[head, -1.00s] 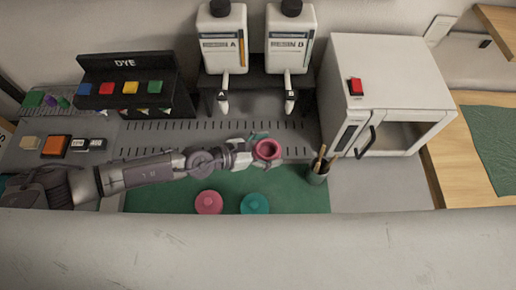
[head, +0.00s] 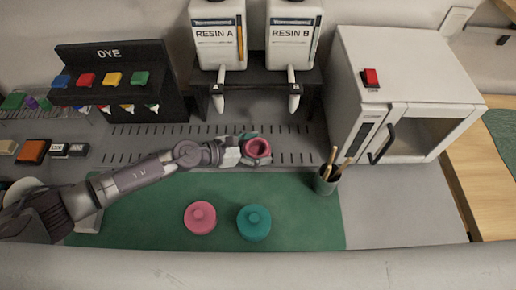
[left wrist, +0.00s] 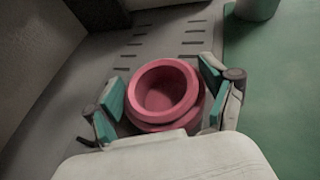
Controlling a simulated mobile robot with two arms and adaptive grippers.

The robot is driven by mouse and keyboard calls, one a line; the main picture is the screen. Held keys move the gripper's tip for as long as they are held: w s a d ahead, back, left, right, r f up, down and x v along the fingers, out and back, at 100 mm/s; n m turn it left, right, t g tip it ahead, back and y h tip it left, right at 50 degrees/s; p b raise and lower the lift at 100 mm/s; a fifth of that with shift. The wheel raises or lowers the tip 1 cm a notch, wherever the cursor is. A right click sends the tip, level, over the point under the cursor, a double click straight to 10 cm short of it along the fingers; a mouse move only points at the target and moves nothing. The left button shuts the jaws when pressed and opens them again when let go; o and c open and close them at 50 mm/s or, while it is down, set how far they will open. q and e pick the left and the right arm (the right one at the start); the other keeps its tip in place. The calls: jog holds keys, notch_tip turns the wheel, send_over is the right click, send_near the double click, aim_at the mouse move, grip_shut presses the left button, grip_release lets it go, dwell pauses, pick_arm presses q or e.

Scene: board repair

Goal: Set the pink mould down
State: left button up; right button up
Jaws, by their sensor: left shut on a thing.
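The pink mould (head: 257,149) is a round, open-topped cup, upright, at the far edge of the green mat (head: 160,205). My left gripper (head: 246,150) is shut on it, with a finger pad at each side. In the left wrist view the mould (left wrist: 165,90) sits between the teal pads of the gripper (left wrist: 162,95), and its hollow looks empty. Whether its base touches the surface I cannot tell. A pink lid-like disc (head: 200,217) with a knob lies on the mat, next to a teal one (head: 253,222). My right gripper is not in view.
Resin A (head: 218,35) and Resin B (head: 294,38) dispensers stand behind, nozzles above the slotted grey surface. A cup of sticks (head: 326,181) and a white oven-like box (head: 405,95) stand right. A dye rack (head: 115,85) stands left.

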pick_arm(q)
jog(key=shift+r, duration=0.1)
jog(key=o, duration=1.1)
jog(key=shift+r, duration=0.15)
jog(key=b+v, duration=0.2)
jog(key=v, duration=0.9)
jog(key=shift+a, duration=0.25)
jog(key=shift+s+a+r, duration=0.15)
jog(key=shift+s+a, duration=0.05)
